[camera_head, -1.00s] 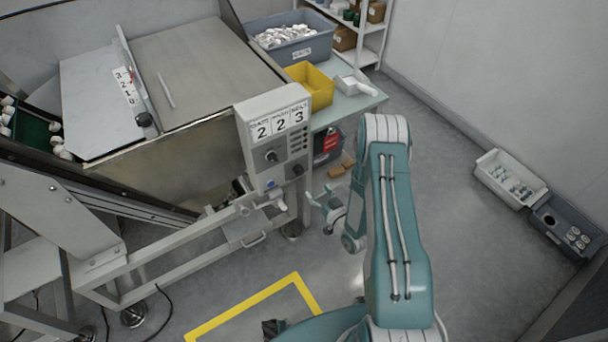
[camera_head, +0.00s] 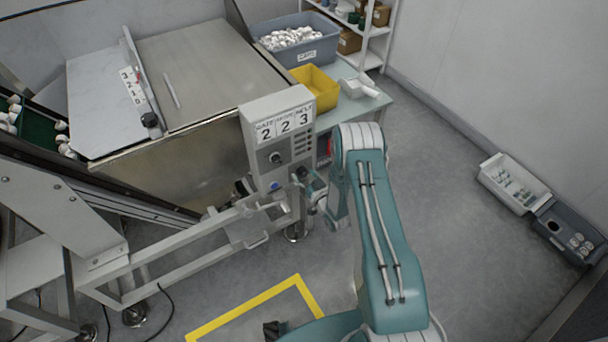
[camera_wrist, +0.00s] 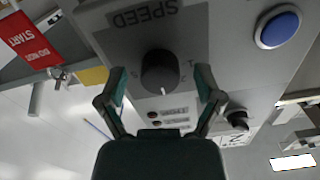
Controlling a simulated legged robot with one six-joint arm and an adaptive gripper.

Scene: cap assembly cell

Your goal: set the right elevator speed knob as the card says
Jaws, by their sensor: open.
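A grey control box (camera_head: 262,130) carries a card (camera_head: 285,126) reading 2, 2, 3 under small headings too blurred to read surely. In the wrist view a black round knob (camera_wrist: 160,72) sits beside an upside-down SPEED label (camera_wrist: 146,13), with scale marks around it; its setting is unclear. My gripper (camera_wrist: 161,80) is open, its two teal fingers on either side of this knob with gaps showing. In the head view my gripper (camera_head: 308,183) is at the box's lower right and partly covers that area. A second black knob (camera_wrist: 238,120) shows farther along the panel.
A blue button (camera_wrist: 278,27) is on the panel near the knob. A red DO NOT START tag (camera_wrist: 28,38) hangs beside the box. A yellow bin (camera_head: 316,86) stands on the bench behind. A metal rail frame (camera_head: 180,256) runs below left.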

